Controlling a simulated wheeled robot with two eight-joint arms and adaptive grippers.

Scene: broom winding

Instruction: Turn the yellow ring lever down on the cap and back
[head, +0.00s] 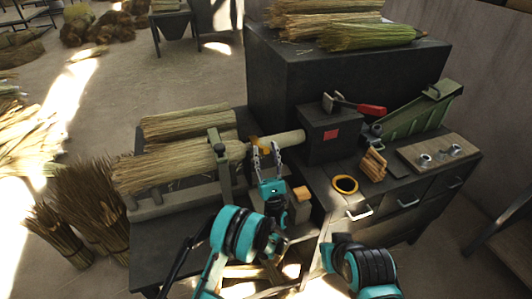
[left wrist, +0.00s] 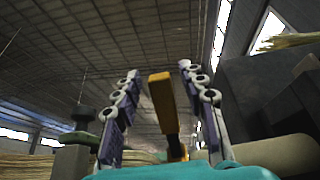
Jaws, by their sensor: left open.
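The yellow lever (head: 263,143) is at the neck of the clamped broom, beside the pale round handle (head: 287,139). In the left wrist view the lever (left wrist: 163,105) stands nearly upright between my two fingers, with a gap on each side. My left gripper (head: 266,151) is open, its fingers pointing away from me around the lever. The cap is not clearly made out; the fingers and lever cover that area. My right gripper is out of view; only a link of my right arm shows at the bottom.
A broom bundle (head: 165,168) lies in a clamp with an upright post (head: 220,155). A dark box (head: 330,139) with a red-handled tool stands right of the handle. A yellow-rimmed ring (head: 345,184) and wooden blocks (head: 372,165) lie on the bench.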

